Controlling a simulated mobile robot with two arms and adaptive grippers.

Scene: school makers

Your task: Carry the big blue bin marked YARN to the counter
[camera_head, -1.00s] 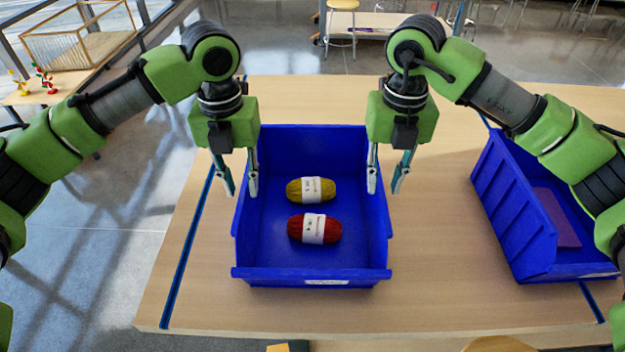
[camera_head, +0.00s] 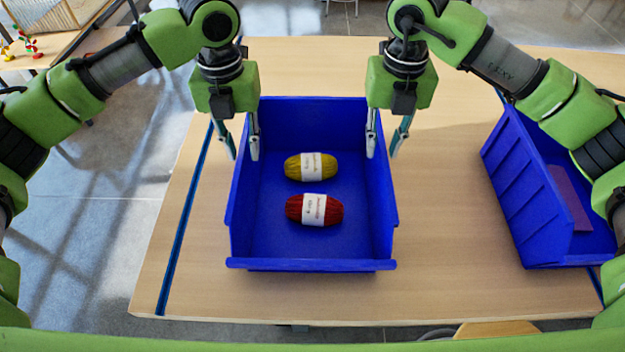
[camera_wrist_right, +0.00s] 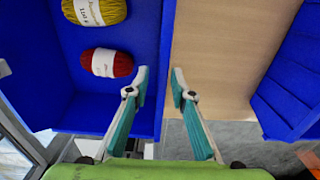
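The big blue bin (camera_head: 312,265) stands upright on the wooden table, with a yellow yarn ball (camera_head: 311,166) and a red yarn ball (camera_head: 314,209) inside. A YARN marking is not readable from here. My left gripper (camera_head: 241,146) is open over the bin's left wall, one finger inside and one outside. My right gripper (camera_head: 386,142) is open over the right wall in the same way. In the right wrist view, the wall's edge of the bin (camera_wrist_right: 166,60) lies between the parted fingers of the right gripper (camera_wrist_right: 159,90). The counter cannot be identified.
A second blue bin (camera_head: 520,195) with a purple item (camera_head: 568,197) inside sits on the table (camera_head: 440,220) to the right. Bare tabletop lies between the two bins. A side table with small colored figures (camera_head: 25,42) is at upper left. A stool's edge (camera_head: 497,329) shows at the bottom.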

